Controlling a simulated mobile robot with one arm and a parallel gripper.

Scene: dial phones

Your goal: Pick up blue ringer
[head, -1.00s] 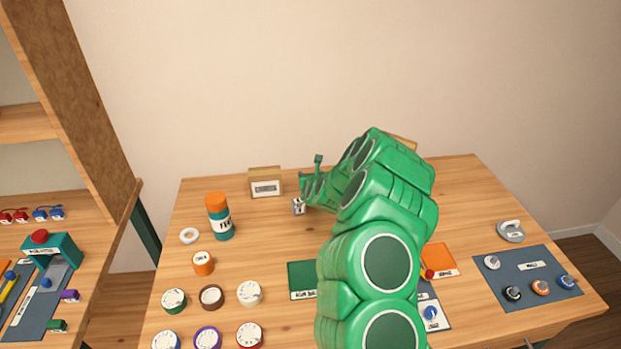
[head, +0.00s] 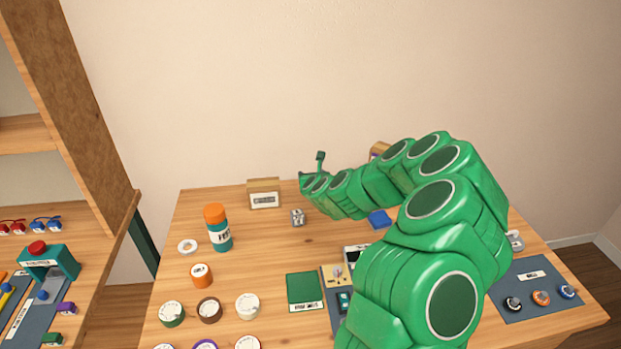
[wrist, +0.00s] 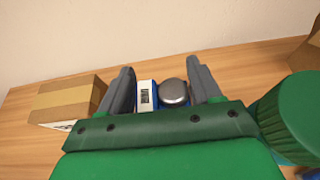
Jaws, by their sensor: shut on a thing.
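In the wrist view, my gripper (wrist: 162,78) is shut on the blue ringer (wrist: 148,96). The ringer has a blue body, a white label panel on its left and a silver dome on its right. It sits between the two grey fingers. Its lower part is hidden behind the gripper's body. Whether the ringer touches the table cannot be told.
A cardboard box (wrist: 66,98) is left of the fingers in the wrist view. Several round dials stand front left.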

